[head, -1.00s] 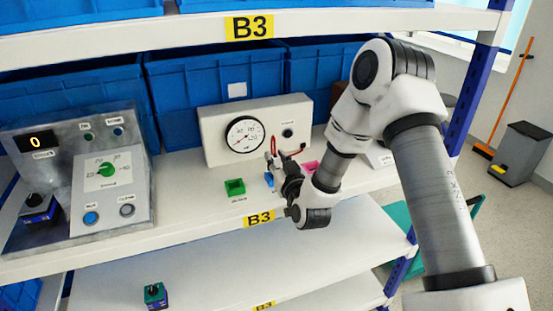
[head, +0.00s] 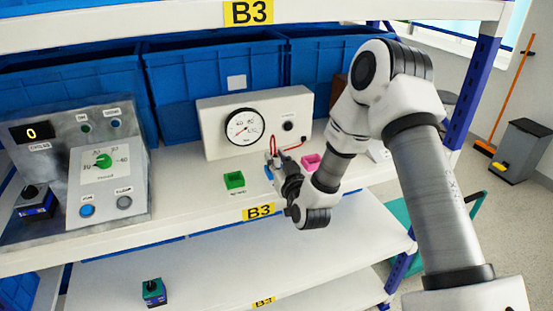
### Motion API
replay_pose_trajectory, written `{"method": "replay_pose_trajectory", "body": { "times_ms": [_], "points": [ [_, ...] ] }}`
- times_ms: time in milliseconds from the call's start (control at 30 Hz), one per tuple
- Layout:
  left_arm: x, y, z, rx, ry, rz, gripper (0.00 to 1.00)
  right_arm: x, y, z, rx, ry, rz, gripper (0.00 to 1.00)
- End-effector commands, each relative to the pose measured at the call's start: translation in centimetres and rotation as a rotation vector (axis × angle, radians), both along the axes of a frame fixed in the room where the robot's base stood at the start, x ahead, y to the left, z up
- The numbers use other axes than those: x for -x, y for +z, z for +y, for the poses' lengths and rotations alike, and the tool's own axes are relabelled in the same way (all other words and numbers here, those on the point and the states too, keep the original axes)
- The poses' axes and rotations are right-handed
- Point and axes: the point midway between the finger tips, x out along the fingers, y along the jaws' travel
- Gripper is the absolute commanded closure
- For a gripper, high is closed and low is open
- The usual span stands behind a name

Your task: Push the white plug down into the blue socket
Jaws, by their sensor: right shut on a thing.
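My right gripper (head: 275,168) is on the shelf in front of the gauge box, pointing away from me. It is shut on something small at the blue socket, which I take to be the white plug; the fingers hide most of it. A red cable (head: 290,149) runs from there towards the gauge box. The blue socket (head: 268,173) shows only as a sliver beside the fingers. I cannot tell how deep the plug sits in it. My left gripper is out of view.
A green socket (head: 234,181) stands left of the gripper and a pink socket (head: 311,162) right of it. The white gauge box (head: 215,125) stands behind. A grey control panel (head: 70,170) fills the shelf's left. Blue bins (head: 200,80) line the back.

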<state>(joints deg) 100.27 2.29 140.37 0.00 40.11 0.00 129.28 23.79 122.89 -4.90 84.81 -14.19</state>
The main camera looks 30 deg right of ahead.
Motion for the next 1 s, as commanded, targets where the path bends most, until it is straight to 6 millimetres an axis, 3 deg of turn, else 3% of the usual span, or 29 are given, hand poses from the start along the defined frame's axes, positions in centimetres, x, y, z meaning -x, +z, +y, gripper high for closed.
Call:
{"method": "replay_pose_trajectory", "body": {
  "times_ms": [67, 100, 167, 533, 833, 1000],
  "points": [
    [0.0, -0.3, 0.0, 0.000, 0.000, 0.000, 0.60, 0.0, -0.3, 0.0, 0.000, 0.000, 0.000, 1.00],
    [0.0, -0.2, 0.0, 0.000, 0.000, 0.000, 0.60, 0.0, -0.2, 0.0, 0.000, 0.000, 0.000, 0.67],
    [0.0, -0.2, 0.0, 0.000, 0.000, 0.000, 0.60, 0.0, -0.2, 0.0, 0.000, 0.000, 0.000, 0.46],
    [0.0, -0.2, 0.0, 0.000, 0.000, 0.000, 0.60, 0.5, -0.2, 0.1, 0.000, 0.000, 0.001, 0.45],
    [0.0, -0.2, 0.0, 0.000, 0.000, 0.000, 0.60, 5.8, -0.3, 1.4, -0.001, 0.000, 0.003, 0.45],
    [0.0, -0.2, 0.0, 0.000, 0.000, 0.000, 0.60, 7.3, -0.2, 1.8, -0.001, 0.000, 0.000, 0.45]
  ]
}}
